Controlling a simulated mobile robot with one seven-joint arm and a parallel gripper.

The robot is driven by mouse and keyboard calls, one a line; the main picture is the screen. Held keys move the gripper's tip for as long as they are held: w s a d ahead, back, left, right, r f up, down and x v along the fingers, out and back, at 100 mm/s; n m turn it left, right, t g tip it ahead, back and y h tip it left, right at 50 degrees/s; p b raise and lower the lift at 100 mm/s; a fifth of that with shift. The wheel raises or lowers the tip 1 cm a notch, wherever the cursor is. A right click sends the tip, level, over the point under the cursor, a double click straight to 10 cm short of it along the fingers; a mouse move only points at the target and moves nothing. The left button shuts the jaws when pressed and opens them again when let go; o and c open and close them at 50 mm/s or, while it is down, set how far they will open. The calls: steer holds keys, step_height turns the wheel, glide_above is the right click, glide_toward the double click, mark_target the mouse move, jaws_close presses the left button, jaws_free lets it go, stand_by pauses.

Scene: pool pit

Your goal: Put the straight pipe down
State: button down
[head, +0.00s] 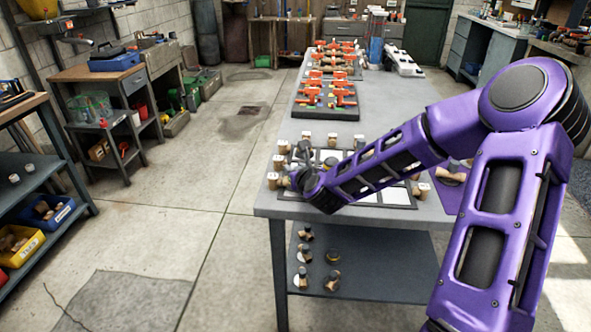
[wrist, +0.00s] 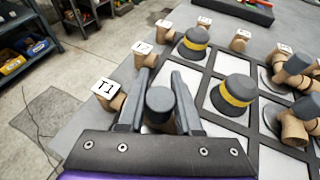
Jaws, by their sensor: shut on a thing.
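My gripper (wrist: 158,100) is shut on a grey, round-ended piece, seemingly the straight pipe (wrist: 160,98), seen nearly end-on between the two fingers in the wrist view. Its lower part is hidden by the gripper, so I cannot tell whether it touches the surface. It is over the near left part of a black-framed grid with white cells (wrist: 228,131). The grid also shows on the table in the head view (head: 396,197), where my arm hides most of the gripper and the held piece. The tag T1 (wrist: 105,88) on a brown fitting stands just left of the fingers.
Grey fittings with yellow bands (wrist: 238,90) (wrist: 194,43) stand in cells right of and beyond my gripper. Tagged brown fittings, such as T2 (wrist: 143,48), line the grid's edge. Brown elbows (wrist: 293,130) lie at right. Orange-topped trays (head: 327,97) stand farther back on the table.

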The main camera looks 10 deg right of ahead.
steer(key=shift+f, duration=0.15)
steer(key=c, duration=0.6)
jaws_free()
steer(key=shift+s+r, duration=0.1)
steer(key=shift+r, duration=0.15)
steer(key=p+v, duration=0.2)
steer(key=v, duration=0.8)
steer(key=shift+s+r+p, duration=0.15)
steer(key=shift+s+p, duration=0.15)
steer(key=shift+s, duration=0.05)
steer(key=shift+s+r, duration=0.1)
steer(key=shift+s, duration=0.4)
